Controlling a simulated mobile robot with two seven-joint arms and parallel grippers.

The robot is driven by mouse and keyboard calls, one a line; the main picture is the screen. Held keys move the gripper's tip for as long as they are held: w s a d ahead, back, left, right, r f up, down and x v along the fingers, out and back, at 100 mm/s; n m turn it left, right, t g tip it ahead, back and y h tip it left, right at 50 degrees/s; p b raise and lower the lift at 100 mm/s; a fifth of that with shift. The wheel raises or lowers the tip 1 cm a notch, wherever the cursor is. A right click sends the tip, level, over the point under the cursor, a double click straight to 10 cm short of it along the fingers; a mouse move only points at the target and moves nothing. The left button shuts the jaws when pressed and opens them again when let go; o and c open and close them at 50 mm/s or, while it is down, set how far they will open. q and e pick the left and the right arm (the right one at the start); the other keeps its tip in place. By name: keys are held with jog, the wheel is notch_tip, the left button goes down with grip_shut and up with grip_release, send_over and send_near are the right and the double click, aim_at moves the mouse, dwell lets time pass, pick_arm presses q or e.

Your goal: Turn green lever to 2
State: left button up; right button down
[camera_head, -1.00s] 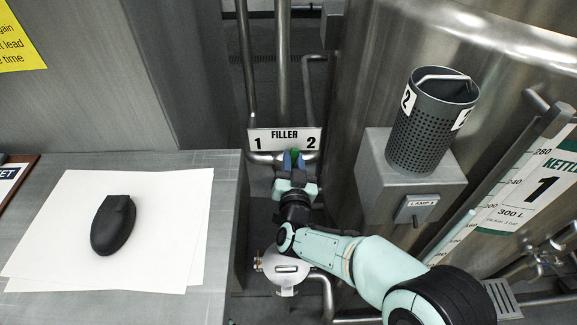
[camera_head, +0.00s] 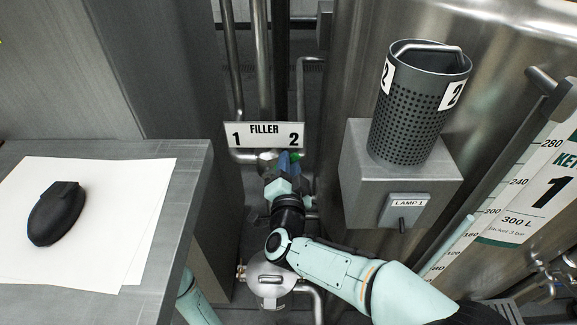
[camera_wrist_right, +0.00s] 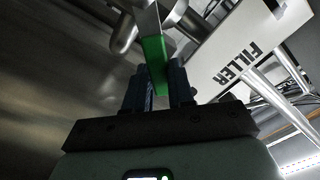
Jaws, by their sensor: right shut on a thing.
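The green lever (camera_head: 299,156) shows as a small green piece just below the 2 end of the FILLER plate (camera_head: 264,135). The plate has 1 at its left and 2 at its right. My right gripper (camera_head: 284,161) is at the lever, its blue fingers covering much of it. In the right wrist view the green lever (camera_wrist_right: 155,62) runs down between the two fingers (camera_wrist_right: 161,88), which are shut on it. The FILLER plate (camera_wrist_right: 235,60) is beside it there. My left gripper is not in view.
A perforated bin (camera_head: 412,115) marked 2 stands on a metal box with a LAMP 1 switch (camera_head: 404,208), right of my arm. The kettle (camera_head: 490,90) is behind it. A grey table (camera_head: 185,190) with paper and a black object (camera_head: 56,213) is at left.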

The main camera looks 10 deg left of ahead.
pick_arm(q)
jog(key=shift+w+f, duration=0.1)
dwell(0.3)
pick_arm(e)
jog(key=c, duration=1)
grip_release()
jog(key=shift+o, duration=0.2)
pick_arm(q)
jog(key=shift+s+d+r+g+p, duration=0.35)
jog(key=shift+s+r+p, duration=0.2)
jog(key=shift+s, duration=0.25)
pick_arm(e)
jog(key=s+d, duration=0.2)
jog(key=s, duration=1.1)
jog(key=shift+d, duration=0.4)
jog(key=shift+s, duration=0.1)
